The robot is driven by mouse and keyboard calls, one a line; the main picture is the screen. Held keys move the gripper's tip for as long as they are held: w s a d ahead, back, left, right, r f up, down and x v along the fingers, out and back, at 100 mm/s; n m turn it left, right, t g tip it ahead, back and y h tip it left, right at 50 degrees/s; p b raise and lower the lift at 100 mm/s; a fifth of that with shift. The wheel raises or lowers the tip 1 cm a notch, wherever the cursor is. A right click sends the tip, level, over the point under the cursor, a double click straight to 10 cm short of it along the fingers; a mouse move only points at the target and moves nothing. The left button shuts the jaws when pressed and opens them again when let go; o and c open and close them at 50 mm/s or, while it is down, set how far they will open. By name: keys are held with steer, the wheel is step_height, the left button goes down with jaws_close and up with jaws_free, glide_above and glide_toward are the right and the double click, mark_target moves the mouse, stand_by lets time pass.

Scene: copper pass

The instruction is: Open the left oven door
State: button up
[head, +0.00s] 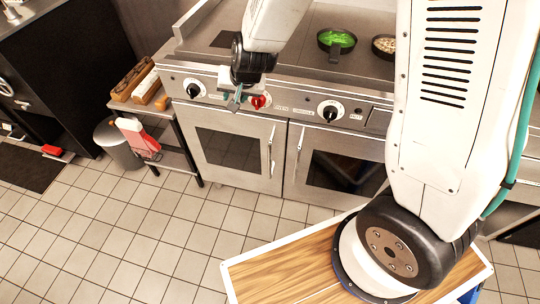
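The left oven door (212,163) is a steel panel with a dark window, and it looks closed. Its upright bar handle (271,150) is near the door's right edge. My gripper (234,100) points downward in front of the knob panel, above the left door's window and up and to the left of the handle. It appears apart from the handle. Its fingers are small and partly covered by the wrist, so whether they are open is unclear. The right oven door (300,185) also looks closed, with its handle (299,140) near its left edge.
Knobs (331,112) and a red knob (259,102) line the panel. Pans (337,42) stand on the cooktop. A side table (172,160) with boards and a grey bin (118,145) stand left of the oven. The tiled floor before the left door is clear.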

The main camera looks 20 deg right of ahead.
steer(key=w+a+f+m+t+h, duration=0.1)
steer(key=w+f, duration=0.1)
steer(key=f, duration=0.5)
steer(key=w+f+m+h, duration=0.1)
steer(key=w+f, duration=0.1)
steer(key=f, duration=0.4)
steer(key=n+t+h, duration=0.1)
steer(key=t+h, duration=0.6)
steer(key=t, duration=0.2)
glide_toward(270, 157)
steer(key=x, duration=1)
steer(key=shift+w+d, duration=0.1)
steer(key=shift+w, duration=0.3)
jaws_close()
